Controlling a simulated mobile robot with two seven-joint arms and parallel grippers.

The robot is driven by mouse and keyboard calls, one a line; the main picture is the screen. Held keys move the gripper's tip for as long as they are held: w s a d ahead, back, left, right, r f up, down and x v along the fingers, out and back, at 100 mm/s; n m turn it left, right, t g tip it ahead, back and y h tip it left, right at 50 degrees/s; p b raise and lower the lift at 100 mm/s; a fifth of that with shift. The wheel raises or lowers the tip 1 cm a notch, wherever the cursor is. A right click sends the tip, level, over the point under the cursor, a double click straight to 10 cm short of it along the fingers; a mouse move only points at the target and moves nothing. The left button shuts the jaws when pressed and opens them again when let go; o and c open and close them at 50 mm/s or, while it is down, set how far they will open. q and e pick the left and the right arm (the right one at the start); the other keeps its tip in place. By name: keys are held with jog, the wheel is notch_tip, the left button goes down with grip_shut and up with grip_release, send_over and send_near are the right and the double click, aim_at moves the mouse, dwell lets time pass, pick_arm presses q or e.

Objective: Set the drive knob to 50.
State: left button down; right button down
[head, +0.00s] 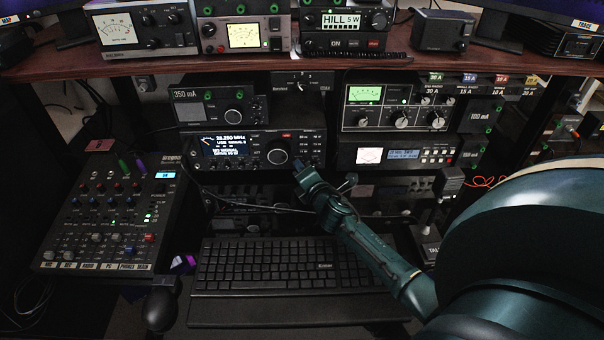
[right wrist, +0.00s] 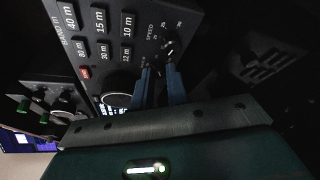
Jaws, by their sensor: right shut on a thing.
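The radio transceiver (head: 225,148) with the lit frequency display stands on the shelf in the middle. My right gripper (head: 299,166) reaches the lower right part of its front panel in the head view. In the right wrist view my right gripper (right wrist: 161,70) is shut on a small knob at the panel, which the fingers mostly hide. Just past the fingertips shows a small knob (right wrist: 171,48) with a light pointer mark, near a SPEED label and scale numbers. I cannot read a DRIVE label or the held knob's setting. My left gripper is not in view.
Band buttons (right wrist: 99,20) and a large tuning dial (right wrist: 117,88) lie close to the fingers. A keyboard (head: 285,265) lies below the radio, with a mixer (head: 115,215) to the left. A tuner (head: 400,108) and another unit (head: 405,153) stand to the right.

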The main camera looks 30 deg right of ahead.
dwell(0.4)
jog(key=c, duration=1.4)
grip_release()
jog(key=v, duration=1.3)
